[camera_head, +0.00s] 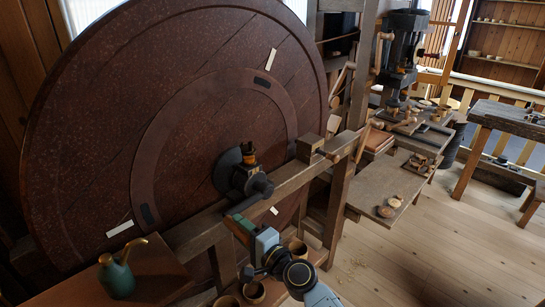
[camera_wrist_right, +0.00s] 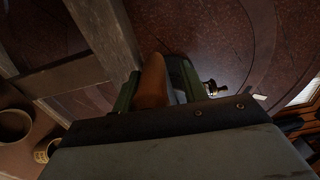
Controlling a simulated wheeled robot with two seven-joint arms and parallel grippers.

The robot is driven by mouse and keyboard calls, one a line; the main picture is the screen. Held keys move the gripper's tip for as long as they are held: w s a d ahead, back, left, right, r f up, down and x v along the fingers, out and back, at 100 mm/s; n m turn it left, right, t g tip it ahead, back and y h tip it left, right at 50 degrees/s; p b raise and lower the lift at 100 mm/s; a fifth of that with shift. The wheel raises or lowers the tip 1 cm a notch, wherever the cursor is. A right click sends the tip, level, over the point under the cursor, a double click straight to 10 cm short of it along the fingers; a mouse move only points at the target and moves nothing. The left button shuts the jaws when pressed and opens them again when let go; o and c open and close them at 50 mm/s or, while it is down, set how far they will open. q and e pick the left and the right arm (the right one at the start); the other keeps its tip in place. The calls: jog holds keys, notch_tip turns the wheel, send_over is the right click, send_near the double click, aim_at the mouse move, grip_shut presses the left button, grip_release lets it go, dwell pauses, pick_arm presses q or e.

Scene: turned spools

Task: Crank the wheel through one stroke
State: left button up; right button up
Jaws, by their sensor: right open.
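The big red-brown wheel (camera_head: 110,110) stands upright at the left of the head view, with white and black marks on its face. Its dark hub (camera_head: 240,172) carries a dark crank arm (camera_head: 244,205) pointing down and left. My right gripper (camera_head: 238,226) is at the lower end of the crank. In the right wrist view, a brown wooden grip (camera_wrist_right: 152,82) lies between the green fingers of my right gripper (camera_wrist_right: 158,85), which are open around it. Whether they touch it is unclear. The wheel also fills the back of that view (camera_wrist_right: 220,35). My left gripper is out of view.
A wooden beam frame (camera_head: 295,178) crosses close in front of the wheel. A green oil can (camera_head: 117,275) stands on the bench at lower left. Small bowls (camera_head: 253,292) sit below my right arm.

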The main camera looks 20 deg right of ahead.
jog(key=w+d+r+m+p, duration=0.3)
jog(key=d+r+m+p, duration=0.5)
jog(key=r+m, duration=0.6)
jog(key=shift+w+d, duration=0.3)
jog(key=shift+d, duration=0.65)
jog(key=shift+s+f, duration=0.1)
jog(key=shift+s, duration=0.05)
dwell(0.3)
jog(key=v, duration=1)
jog(key=shift+s, duration=0.35)
jog(key=shift+d, duration=0.15)
dwell(0.5)
